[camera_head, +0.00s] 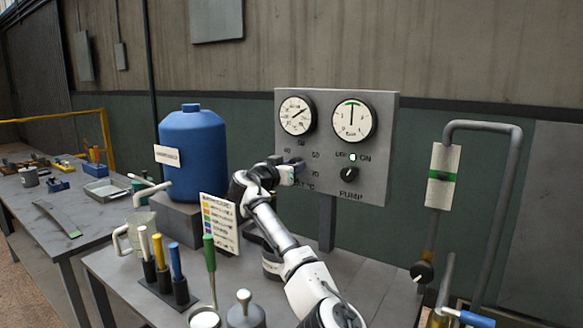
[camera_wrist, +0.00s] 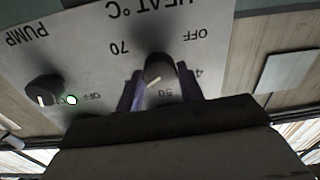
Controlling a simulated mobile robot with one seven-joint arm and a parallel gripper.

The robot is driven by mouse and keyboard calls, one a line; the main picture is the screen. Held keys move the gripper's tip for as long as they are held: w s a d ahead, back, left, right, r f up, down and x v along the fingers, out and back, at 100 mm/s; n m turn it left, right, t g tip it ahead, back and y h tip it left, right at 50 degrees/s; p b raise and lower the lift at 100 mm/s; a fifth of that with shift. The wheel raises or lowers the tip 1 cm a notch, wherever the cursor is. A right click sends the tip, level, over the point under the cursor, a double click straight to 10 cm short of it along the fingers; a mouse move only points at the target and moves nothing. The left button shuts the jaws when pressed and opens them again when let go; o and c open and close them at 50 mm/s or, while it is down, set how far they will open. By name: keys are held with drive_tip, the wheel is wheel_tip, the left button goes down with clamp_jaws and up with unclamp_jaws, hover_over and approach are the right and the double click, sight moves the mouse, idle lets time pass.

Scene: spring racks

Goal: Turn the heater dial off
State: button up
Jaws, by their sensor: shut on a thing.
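The heater dial (camera_wrist: 160,68) is a dark round knob under the upside-down "HEAT °C" lettering in the wrist view. My gripper (camera_wrist: 160,80) is shut on it, one finger on each side. Its white pointer mark slants to the lower left in that view, just left of the "50" and away from "OFF" at the upper right. "70" is readable at the left; the finger hides part of the scale. In the head view my gripper (camera_head: 292,168) reaches the left side of the grey panel (camera_head: 384,150) and mostly hides the dial.
The pump dial (camera_head: 348,173) sits right of the heater dial, with a lit green lamp (camera_head: 352,156) above it. Two gauges (camera_head: 297,116) are higher up. A blue tank (camera_head: 193,155) stands left of my arm; colored-handled tools (camera_head: 161,265) stand on the bench in front.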

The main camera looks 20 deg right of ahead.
drive_tip(key=shift+f+n, duration=0.15)
drive_tip(key=shift+n, duration=0.15)
drive_tip(key=n+p, duration=1.3)
drive_tip(key=n, duration=2.1)
drive_tip(key=shift+g, duration=0.3)
drive_tip(key=shift+n, duration=0.5)
